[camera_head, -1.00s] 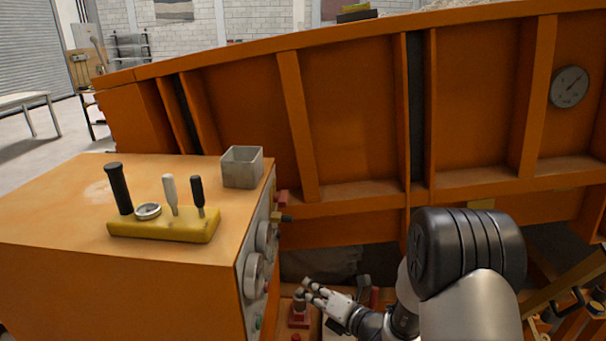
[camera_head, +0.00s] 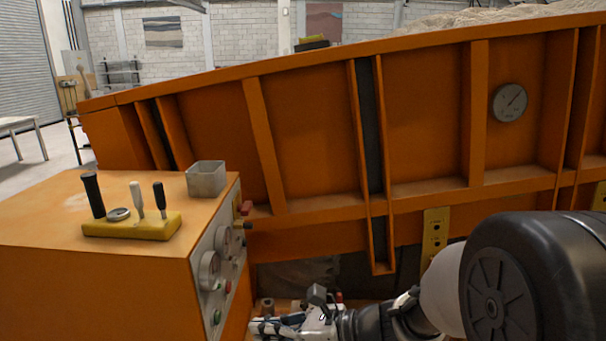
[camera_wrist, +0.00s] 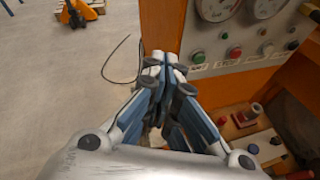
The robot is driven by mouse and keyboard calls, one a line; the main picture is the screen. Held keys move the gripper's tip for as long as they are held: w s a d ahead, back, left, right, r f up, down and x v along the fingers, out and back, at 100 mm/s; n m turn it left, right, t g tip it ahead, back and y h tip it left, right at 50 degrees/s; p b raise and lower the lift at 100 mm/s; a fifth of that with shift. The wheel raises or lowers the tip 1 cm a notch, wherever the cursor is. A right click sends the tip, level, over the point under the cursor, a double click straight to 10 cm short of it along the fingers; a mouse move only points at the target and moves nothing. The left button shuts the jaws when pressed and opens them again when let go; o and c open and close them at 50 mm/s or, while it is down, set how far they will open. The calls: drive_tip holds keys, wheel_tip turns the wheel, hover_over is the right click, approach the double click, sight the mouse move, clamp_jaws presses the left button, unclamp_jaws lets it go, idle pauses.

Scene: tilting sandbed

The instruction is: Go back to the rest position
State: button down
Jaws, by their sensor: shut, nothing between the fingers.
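My gripper (camera_head: 262,328) is low at the bottom of the head view, in front of the orange sandbed and to the right of the orange control cabinet (camera_head: 95,270). In the wrist view my gripper (camera_wrist: 165,62) is shut, with its fingertips together and nothing between them. It points past the left of the cabinet's panel of gauges and buttons (camera_wrist: 235,50). My arm bends in from the lower right of the head view.
The cabinet top bears a yellow lever block (camera_head: 130,228) and a grey open box (camera_head: 206,178). The tilted sandbed (camera_head: 315,130) carries a round gauge (camera_head: 509,102). Red parts (camera_wrist: 245,115) lie at the lower right of the wrist view. Bare floor (camera_wrist: 50,90) lies left.

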drive_tip(key=s+d+r+n+g+h, duration=0.1)
drive_tip(key=s+d+n+h, duration=0.2)
drive_tip(key=s+n, duration=0.45)
drive_tip(key=s+d+r+n+g+h, duration=0.1)
drive_tip(key=s+d+n+g+h, duration=0.2)
drive_tip(key=s+n, duration=0.4)
drive_tip(key=s+d+r+n+t+h, duration=0.1)
drive_tip(key=s+d+n+t+h, duration=0.1)
drive_tip(key=d, duration=0.5)
drive_tip(key=s+d+r+n+t+h, duration=0.1)
drive_tip(key=s+d+n+t+h, duration=0.1)
drive_tip(key=d+n+h, duration=0.3)
drive_tip(key=s+d+n, duration=0.1)
drive_tip(key=d+n, duration=0.1)
drive_tip(key=d, duration=0.1)
drive_tip(key=shift+s+r+t, duration=0.15)
drive_tip(key=shift+s+t, duration=0.2)
drive_tip(key=shift+t, duration=0.05)
